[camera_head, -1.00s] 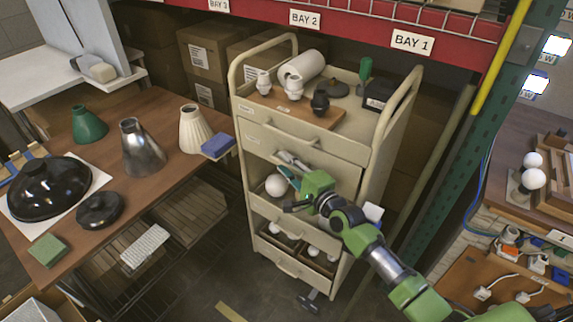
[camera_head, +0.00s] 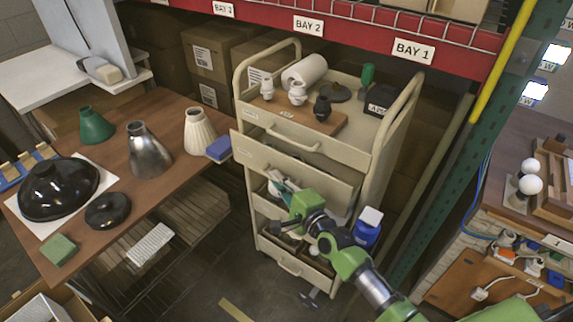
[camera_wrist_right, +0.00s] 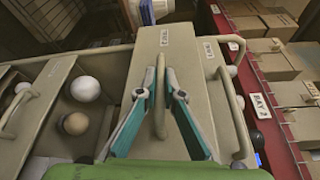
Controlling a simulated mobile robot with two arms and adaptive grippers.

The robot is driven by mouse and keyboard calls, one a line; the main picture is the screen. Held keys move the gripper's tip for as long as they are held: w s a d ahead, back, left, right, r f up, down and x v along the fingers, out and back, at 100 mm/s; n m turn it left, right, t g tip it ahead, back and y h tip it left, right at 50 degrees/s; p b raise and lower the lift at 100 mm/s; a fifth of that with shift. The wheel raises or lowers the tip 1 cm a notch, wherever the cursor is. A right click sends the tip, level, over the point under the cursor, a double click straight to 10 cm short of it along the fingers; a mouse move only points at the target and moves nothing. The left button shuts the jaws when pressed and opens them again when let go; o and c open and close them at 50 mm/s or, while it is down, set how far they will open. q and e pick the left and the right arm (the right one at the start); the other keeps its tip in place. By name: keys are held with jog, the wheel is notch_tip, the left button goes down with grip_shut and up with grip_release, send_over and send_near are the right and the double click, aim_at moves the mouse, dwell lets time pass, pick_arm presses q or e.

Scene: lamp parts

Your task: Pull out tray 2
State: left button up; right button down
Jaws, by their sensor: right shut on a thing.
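Tray 2 is the second drawer front (camera_head: 300,178) of the beige cart, below the top shelf. It stands out from the cart toward me, its left end jutting past the frame. My right gripper (camera_head: 279,206) is at its front. In the right wrist view, the teal fingers (camera_wrist_right: 161,98) are closed around the upright-looking beige handle (camera_wrist_right: 160,72). A small label (camera_wrist_right: 165,38) shows on the drawer front, too small to read. The tray's inside is mostly hidden by its front and my arm. My left gripper is not in view.
The cart's top shelf carries sockets on a wooden board (camera_head: 333,124) and a white roll (camera_head: 304,69). Lower drawers hold round bulbs (camera_wrist_right: 86,89). A wooden table (camera_head: 150,190) with lampshades stands left, close to the tray.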

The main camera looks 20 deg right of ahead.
jog(key=s+a+p, duration=0.4)
jog(key=s+a, duration=0.4)
jog(key=a, duration=0.3)
jog(key=shift+s, duration=0.35)
jog(key=c, duration=2.2)
grip_release()
jog(key=shift+o, duration=0.2)
jog(key=f+v, duration=0.1)
jog(key=v, duration=1.1)
jog(key=shift+r, duration=0.45)
